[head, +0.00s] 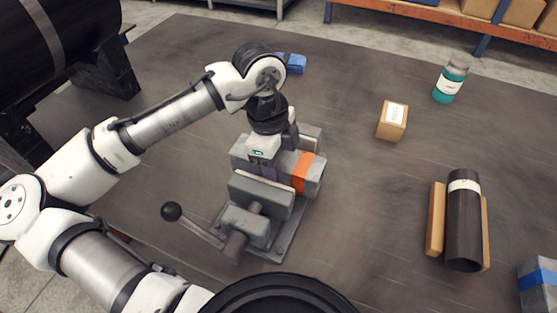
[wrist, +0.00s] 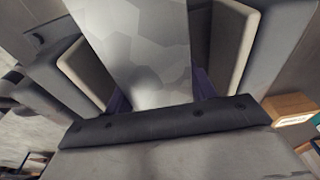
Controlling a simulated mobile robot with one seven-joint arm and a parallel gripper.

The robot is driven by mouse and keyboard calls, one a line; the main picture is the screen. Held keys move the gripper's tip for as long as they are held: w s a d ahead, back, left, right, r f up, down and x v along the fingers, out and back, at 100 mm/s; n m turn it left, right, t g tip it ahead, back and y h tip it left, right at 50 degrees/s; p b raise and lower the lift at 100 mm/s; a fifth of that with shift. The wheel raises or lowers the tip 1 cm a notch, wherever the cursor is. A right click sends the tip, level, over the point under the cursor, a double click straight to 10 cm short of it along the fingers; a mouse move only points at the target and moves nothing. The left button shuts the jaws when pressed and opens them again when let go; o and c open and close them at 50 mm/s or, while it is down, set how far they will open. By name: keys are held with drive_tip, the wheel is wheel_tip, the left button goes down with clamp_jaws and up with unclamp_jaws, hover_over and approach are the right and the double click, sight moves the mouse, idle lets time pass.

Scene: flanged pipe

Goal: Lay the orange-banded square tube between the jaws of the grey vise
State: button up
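The grey square tube (head: 311,175) with its orange band (head: 302,172) lies lengthwise between the jaws of the grey vise (head: 262,193) in the head view. The front jaw hides its lower side. My gripper (head: 269,172) points down over the vise, with its fingers on the tube's two sides. In the wrist view the tube's mottled top (wrist: 140,45) runs between the purple fingers (wrist: 161,97). Pale-faced vise jaws (wrist: 232,45) stand to either side, with gaps to the tube. I cannot tell whether the tube touches the vise bed.
The vise handle with a black ball (head: 172,211) sticks out front left. A small cardboard box (head: 392,121), a teal-labelled bottle (head: 449,82) and a dark pipe on a wooden cradle (head: 463,222) stand to the right. A blue object (head: 296,63) lies behind my arm.

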drive_tip(key=o, duration=0.5)
drive_tip(key=r, duration=0.4)
drive_tip(key=a+r, duration=0.1)
drive_tip(key=r, duration=0.4)
drive_tip(key=w+a+r, duration=0.1)
drive_tip(key=r, duration=0.3)
drive_tip(key=shift+r, duration=0.35)
